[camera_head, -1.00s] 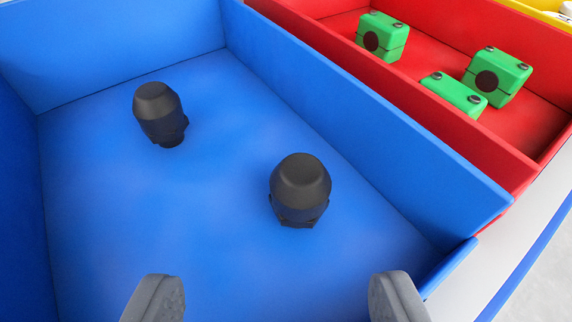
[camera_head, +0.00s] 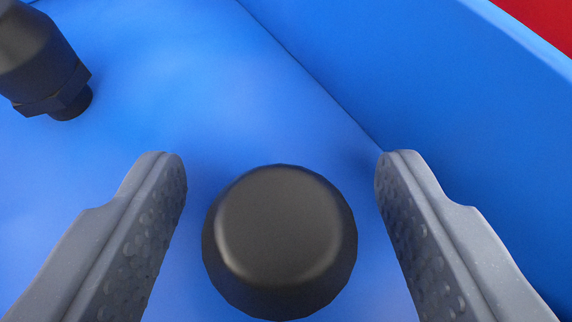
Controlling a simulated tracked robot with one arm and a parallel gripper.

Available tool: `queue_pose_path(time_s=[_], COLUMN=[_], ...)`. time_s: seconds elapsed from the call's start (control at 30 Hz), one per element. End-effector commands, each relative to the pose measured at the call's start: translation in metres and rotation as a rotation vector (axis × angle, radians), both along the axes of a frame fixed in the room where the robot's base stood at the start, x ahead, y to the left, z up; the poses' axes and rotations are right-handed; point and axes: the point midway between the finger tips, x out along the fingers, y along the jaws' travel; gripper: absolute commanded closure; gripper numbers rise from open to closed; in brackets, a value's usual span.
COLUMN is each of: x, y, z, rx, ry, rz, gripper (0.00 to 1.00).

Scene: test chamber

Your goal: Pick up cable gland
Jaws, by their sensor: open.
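A black cable gland (camera_head: 279,235) stands upright on the floor of the blue bin (camera_head: 230,90), seen from above by its domed cap. My gripper (camera_head: 280,170) is open, with one grey finger to the left of this gland and one to the right. Blue floor shows between the gland and each finger, so neither appears to touch it. A second black cable gland (camera_head: 42,62) is at the upper left, partly cut off by the picture edge, with its hex collar and narrow end showing.
The blue bin's wall (camera_head: 440,90) runs diagonally along the right, close to my right finger. A red bin (camera_head: 545,22) shows beyond it in the upper right corner. The bin floor between the two glands is clear.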

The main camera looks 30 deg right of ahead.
Motion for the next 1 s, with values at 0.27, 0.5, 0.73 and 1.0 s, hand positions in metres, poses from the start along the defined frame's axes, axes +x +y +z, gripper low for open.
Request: queue_pose_path(time_s=[0.27,0.5,0.73,1.0], x=[0.001,0.001,0.001,0.0], y=[0.0,0.0,0.0,0.001], z=[0.0,0.0,0.001,0.027], rx=[-0.001,-0.001,0.0,-0.001], ry=[0.0,0.0,0.0,-0.001], rz=[0.0,0.0,0.001,0.001], gripper=[0.52,0.91,0.91,0.91])
